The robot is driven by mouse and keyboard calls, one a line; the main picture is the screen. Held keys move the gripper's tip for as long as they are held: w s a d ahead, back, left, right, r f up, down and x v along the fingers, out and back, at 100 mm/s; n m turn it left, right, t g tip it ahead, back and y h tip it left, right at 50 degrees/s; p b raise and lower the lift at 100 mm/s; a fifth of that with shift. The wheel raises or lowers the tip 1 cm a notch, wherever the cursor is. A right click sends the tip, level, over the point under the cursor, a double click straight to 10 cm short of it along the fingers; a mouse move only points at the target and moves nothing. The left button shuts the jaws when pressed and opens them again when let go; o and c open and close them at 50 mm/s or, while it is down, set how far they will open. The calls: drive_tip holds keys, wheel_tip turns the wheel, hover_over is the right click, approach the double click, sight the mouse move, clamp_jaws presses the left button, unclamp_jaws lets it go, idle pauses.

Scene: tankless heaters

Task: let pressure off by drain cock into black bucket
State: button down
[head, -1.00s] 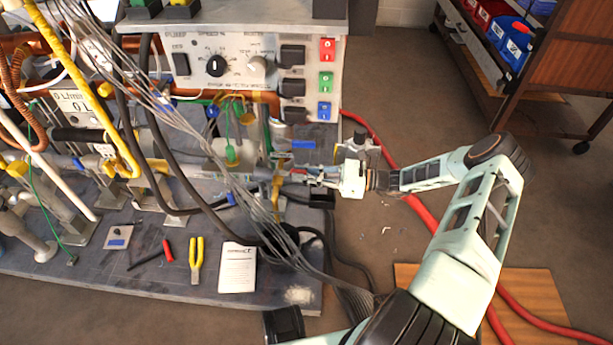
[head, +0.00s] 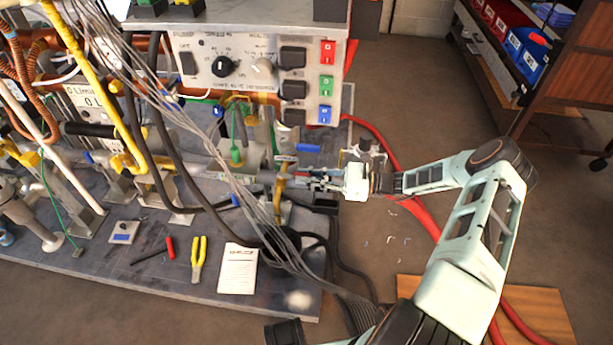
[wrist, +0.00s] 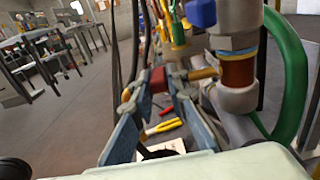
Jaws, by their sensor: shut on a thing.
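My gripper (head: 314,183) is at the right end of the bench's pipework, below the control panel. In the wrist view its two blue-grey fingers (wrist: 158,92) are closed around a small red piece (wrist: 158,79). A short brass stem (wrist: 200,73) lies beside the red piece, towards the large grey and copper fitting; this looks like the drain cock. A dark, open-looking container (head: 325,202), likely the black bucket, sits just below my gripper at the bench's right end. Its inside cannot be made out. No water is seen running.
The control panel (head: 250,75) overhangs the pipes. A bundle of grey cables (head: 215,150) and dark hoses cross in front. Yellow-handled pliers (head: 198,262) and a paper sheet (head: 238,270) lie on the bench. A red hose (head: 410,200) runs over the floor to the right.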

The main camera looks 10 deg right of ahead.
drive_tip(key=c, duration=1.9)
unclamp_jaws()
drive_tip(key=shift+d, duration=0.1)
drive_tip(key=v, duration=1.2)
drive_tip(key=shift+r, duration=0.1)
